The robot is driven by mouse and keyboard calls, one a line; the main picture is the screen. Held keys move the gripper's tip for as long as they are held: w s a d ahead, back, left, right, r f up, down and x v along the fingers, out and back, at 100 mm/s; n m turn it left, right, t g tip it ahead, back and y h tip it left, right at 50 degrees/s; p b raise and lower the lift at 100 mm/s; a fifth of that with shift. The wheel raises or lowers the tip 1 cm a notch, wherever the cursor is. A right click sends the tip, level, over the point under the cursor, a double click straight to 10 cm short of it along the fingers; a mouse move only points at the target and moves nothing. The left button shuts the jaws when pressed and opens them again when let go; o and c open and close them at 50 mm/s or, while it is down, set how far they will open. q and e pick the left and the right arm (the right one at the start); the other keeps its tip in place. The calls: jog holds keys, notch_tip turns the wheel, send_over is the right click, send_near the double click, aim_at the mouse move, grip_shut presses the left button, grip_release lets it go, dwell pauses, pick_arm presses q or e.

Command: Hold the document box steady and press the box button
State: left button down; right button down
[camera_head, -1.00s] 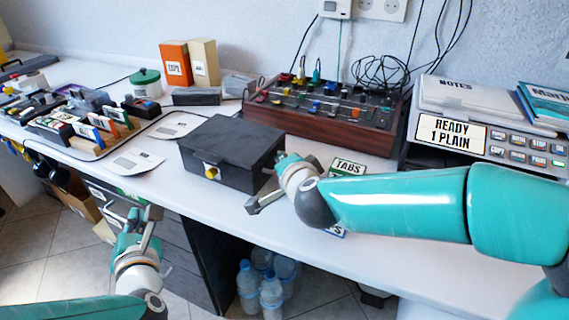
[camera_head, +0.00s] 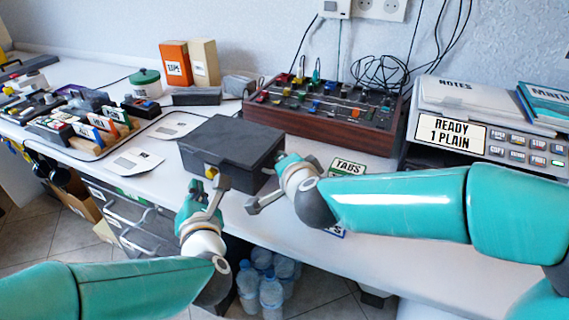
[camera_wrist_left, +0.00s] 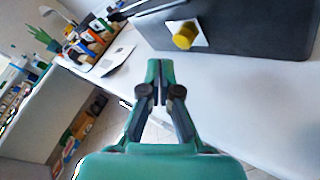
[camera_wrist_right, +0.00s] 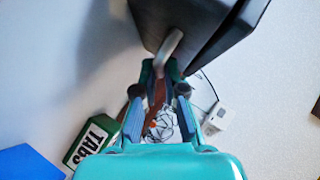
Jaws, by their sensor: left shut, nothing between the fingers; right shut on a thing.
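The dark grey document box (camera_head: 232,150) sits on the white desk, lid closed. Its yellow button (camera_head: 211,172) on a pale plate is on the front face; the button also shows in the left wrist view (camera_wrist_left: 184,36). My left gripper (camera_head: 214,186) is shut and empty, just in front of and below the button. In the left wrist view its fingertips (camera_wrist_left: 160,66) are apart from the button. My right gripper (camera_head: 268,184) is at the box's right side. In the right wrist view it is shut on a grey handle (camera_wrist_right: 170,45) of the box; the grip is partly hidden.
A wooden control panel (camera_head: 310,128) with knobs and cables stands behind the box. A green TABS box (camera_head: 346,167) lies right of it, near a printer-like device (camera_head: 480,139). Paper sheets (camera_head: 131,161) and a file rack (camera_head: 100,140) are to the left. The desk's front edge is close below.

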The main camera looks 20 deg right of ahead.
pick_arm(q)
jog(key=shift+w+d, duration=0.6)
jog(key=shift+d, duration=0.05)
pick_arm(e)
jog(key=shift+f, duration=0.15)
pick_arm(q)
jog(key=shift+w+d, duration=0.1)
dwell(0.8)
jog(key=shift+w+d, duration=0.2)
jog(key=shift+d, duration=0.05)
jog(key=shift+s+a+r, duration=0.1)
dwell(0.4)
jog(key=shift+s+a, duration=0.2)
jog(key=shift+a, duration=0.05)
jog(key=s+a, duration=0.4)
jog(key=shift+a, duration=0.15)
dwell(0.5)
